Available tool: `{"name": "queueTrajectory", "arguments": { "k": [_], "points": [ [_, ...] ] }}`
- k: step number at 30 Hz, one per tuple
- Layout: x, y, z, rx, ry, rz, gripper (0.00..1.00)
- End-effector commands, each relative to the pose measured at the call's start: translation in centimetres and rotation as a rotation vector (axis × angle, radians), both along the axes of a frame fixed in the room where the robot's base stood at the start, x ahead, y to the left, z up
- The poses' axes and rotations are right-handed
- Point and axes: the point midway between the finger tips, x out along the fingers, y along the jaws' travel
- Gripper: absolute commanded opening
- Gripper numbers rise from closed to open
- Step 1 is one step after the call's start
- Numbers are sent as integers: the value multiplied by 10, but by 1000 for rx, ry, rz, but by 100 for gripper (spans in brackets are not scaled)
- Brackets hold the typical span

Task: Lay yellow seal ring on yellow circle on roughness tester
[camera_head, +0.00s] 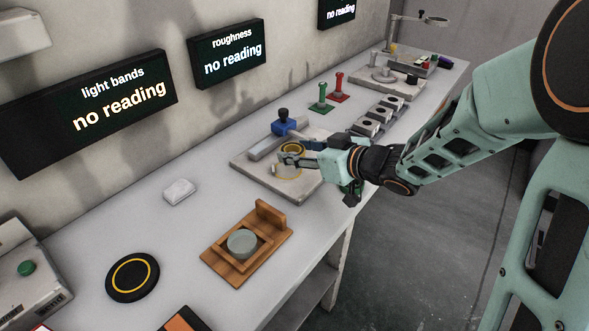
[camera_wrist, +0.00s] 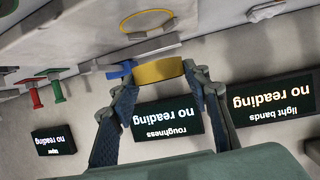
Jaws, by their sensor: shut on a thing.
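My gripper (camera_head: 290,157) is shut on the yellow seal ring (camera_head: 292,147), holding it by its sides above the roughness tester (camera_head: 248,166), a pale flat slab with a blue part on it. In the wrist view, the ring (camera_wrist: 157,71) sits between my two fingertips (camera_wrist: 158,76). The yellow circle (camera_wrist: 148,12) is a thin outline on the slab, visible in the wrist view apart from the ring. The ring appears clear of the slab, but the exact gap cannot be told.
The tester's blue part (camera_head: 284,127) stands behind the ring. A wooden holder with a grey disc (camera_head: 242,243), a white block (camera_head: 179,191) and a black disc with a yellow ring mark (camera_head: 132,276) lie nearer. Green (camera_head: 322,92) and red (camera_head: 339,87) handled pieces stand beyond.

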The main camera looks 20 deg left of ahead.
Motion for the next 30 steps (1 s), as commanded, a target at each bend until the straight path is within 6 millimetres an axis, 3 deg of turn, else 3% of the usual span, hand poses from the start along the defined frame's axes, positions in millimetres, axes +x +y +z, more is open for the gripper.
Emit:
{"name": "queueTrajectory", "arguments": {
  "k": [2,8,15,28,29,30],
  "points": [
    [4,7,-12,1,-1,2,14],
    [10,13,-19,1,-2,-1,14],
    [12,18,-54,-1,1,0,14],
    [13,17,-59,0,-2,-1,14],
    [13,17,-60,0,-2,-1,45],
    [13,17,-59,0,-2,-1,49]
  ]
}}
